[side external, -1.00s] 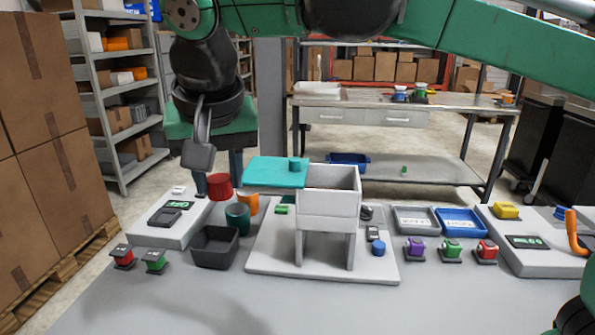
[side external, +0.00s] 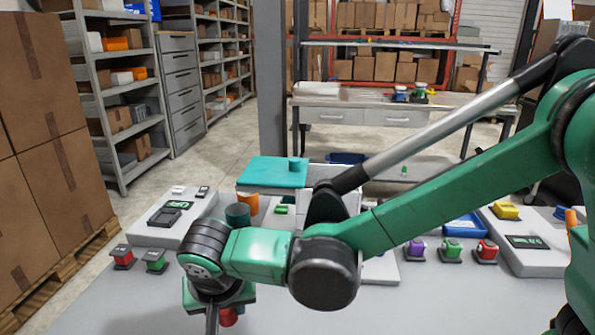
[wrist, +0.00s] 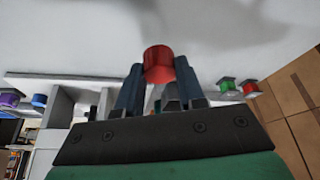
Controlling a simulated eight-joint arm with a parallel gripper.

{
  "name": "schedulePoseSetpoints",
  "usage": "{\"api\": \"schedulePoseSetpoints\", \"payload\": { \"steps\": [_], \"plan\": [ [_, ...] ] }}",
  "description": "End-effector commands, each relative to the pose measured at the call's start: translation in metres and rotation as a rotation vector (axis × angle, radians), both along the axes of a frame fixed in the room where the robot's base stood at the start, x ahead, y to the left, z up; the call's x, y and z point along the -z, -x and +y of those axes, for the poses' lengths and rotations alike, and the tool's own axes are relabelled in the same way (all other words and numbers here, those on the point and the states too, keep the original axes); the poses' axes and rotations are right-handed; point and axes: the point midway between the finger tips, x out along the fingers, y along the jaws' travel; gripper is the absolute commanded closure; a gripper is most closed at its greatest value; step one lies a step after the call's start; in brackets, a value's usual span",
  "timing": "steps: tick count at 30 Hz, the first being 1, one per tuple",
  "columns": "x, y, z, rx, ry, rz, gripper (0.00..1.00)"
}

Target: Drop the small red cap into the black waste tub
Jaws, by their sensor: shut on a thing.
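The small red cap (wrist: 158,63) is a short red cylinder held between the two dark fingers of my gripper (wrist: 158,76) in the wrist view. In the side external view, my gripper (side external: 217,318) is low at the front, near the bottom edge. Part of the red cap (side external: 229,317) shows beside a finger there. My gripper is shut on the cap, above the grey table. The black waste tub is hidden behind my wrist in the side external view, and I cannot make it out in the wrist view.
A red block (side external: 122,258) and a green block (side external: 155,262) stand left of my wrist. A teal cup (side external: 237,214) and an orange cup (side external: 249,203) stand behind it. A teal plate (side external: 272,173) lies further back. Bare table is at front left.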

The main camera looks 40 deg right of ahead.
Motion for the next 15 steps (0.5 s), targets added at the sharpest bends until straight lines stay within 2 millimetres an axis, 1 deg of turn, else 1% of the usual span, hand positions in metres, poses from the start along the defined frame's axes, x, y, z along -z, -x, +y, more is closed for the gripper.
{"api": "schedulePoseSetpoints", "payload": {
  "steps": [2, 5, 8, 12, 15],
  "plan": [
    [0.006, -0.002, -0.001, 0.001, 0.0, 0.0, 1.0],
    [0.009, -0.016, -0.007, 0.005, 0.0, 0.0, 1.0],
    [0.009, -0.04, -0.018, 0.008, 0.0, 0.0, 1.0],
    [0.008, -0.079, -0.034, 0.006, 0.0, 0.0, 1.0],
    [0.008, -0.103, -0.043, 0.005, -0.001, 0.0, 1.0]
  ]
}}
